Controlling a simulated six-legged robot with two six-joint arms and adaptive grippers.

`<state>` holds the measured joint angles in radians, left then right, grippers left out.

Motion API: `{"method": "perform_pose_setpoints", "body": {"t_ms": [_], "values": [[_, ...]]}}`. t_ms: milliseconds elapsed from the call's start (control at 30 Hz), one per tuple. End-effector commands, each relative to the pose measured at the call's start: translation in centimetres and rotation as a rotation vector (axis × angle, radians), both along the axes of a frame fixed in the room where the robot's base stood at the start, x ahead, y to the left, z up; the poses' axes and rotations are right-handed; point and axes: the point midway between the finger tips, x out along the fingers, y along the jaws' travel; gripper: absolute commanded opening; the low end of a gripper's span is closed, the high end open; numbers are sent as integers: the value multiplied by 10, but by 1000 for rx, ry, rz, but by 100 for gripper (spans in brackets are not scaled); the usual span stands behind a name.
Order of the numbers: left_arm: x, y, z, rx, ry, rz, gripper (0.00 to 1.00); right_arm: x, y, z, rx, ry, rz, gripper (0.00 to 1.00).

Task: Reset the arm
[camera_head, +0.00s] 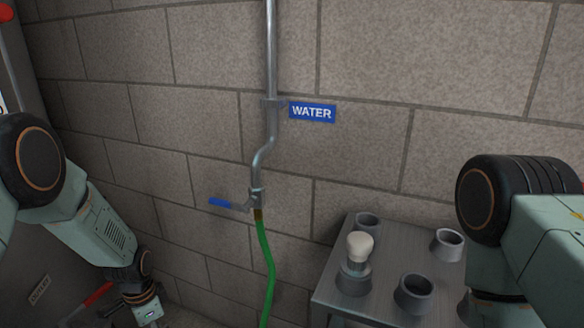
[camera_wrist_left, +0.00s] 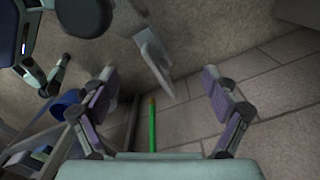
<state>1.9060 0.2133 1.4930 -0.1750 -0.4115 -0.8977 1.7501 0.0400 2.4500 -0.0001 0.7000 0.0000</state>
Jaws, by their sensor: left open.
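My left gripper (camera_wrist_left: 159,75) is open in the left wrist view. Its two purple-grey fingers stand wide apart with nothing between them. In the head view my left arm comes down at the left, and its wrist (camera_head: 147,310) is cut off by the bottom edge, so the fingers do not show. My right arm is large at the right of the head view, with its gripper out of frame. A dark jointed part with a blue light at the upper left of the wrist view looks like my right gripper (camera_wrist_left: 46,76), but its jaws are unclear.
A grey table (camera_head: 385,255) stands at the right with several dark cups and a pale-topped object (camera_head: 359,247) in one. A water pipe (camera_head: 270,60) with a blue-handled valve (camera_head: 220,203) and green hose (camera_head: 266,265) runs down the wall. A blue WATER sign (camera_head: 312,112) hangs beside it.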

Motion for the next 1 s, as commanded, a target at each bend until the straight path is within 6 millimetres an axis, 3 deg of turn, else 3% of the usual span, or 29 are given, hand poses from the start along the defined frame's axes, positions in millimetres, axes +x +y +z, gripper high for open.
{"method": "perform_pose_setpoints", "body": {"t_ms": [600, 767, 1000], "values": [[1, 0, 4, 0, -1, 471, 87, 0, 0, -5, 0, 0, 0, 0], [0, 0, 24, -1, -2, 468, 87, 0, 0, 4, 0, 0, 0, 0], [0, 0, 30, -1, 1, 466, 87, 0, 0, 6, 0, 0, 0, 0]]}}
